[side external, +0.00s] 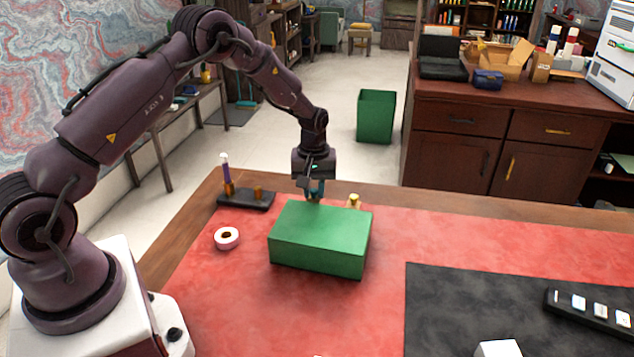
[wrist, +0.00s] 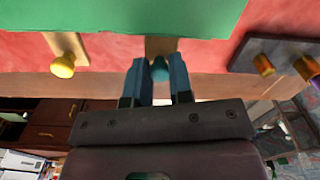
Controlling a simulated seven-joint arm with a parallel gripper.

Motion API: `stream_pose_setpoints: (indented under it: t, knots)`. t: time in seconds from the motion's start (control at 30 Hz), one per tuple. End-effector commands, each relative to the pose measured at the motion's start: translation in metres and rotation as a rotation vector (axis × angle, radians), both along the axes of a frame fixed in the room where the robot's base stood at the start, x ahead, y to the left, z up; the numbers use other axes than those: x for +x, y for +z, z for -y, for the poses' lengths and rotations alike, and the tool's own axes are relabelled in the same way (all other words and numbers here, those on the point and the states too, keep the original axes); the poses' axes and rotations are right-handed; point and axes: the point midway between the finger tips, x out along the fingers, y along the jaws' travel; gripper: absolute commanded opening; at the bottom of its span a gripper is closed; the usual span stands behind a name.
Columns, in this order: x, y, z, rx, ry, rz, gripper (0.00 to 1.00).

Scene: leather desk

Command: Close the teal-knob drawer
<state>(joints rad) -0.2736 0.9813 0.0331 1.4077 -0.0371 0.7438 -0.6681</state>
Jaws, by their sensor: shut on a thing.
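The green box (side external: 320,235) stands on the red leather mat, and its edge spans the top of the wrist view (wrist: 130,15). A tan drawer (wrist: 160,46) with a teal knob (wrist: 160,68) sticks out a little from its far side. My gripper (side external: 314,192) is behind the box. In the wrist view my gripper (wrist: 160,75) has its blue fingers on either side of the teal knob, shut on it. A second tan drawer with a yellow knob (wrist: 62,65) also sticks out; that yellow knob shows in the side view (side external: 354,201). The teal knob is mostly hidden there.
A dark holder (side external: 246,200) with upright tubes stands left of the box. A white tape roll (side external: 227,238) lies on the red mat (side external: 200,290). A black mat (side external: 450,310) with a remote-like strip (side external: 590,306) and a white block (side external: 498,348) are at the right.

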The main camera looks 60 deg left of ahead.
Motion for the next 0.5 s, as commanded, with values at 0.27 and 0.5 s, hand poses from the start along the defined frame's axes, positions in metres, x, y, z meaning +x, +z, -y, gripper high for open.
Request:
stream_pose_setpoints:
  t: [0.27,0.5]
  knots:
    - [-0.0029,-0.0017,0.0051,-0.010,-0.002,-0.012,0.00]
    - [-0.0028,-0.0016,0.0037,-0.008,-0.001,-0.010,0.46]
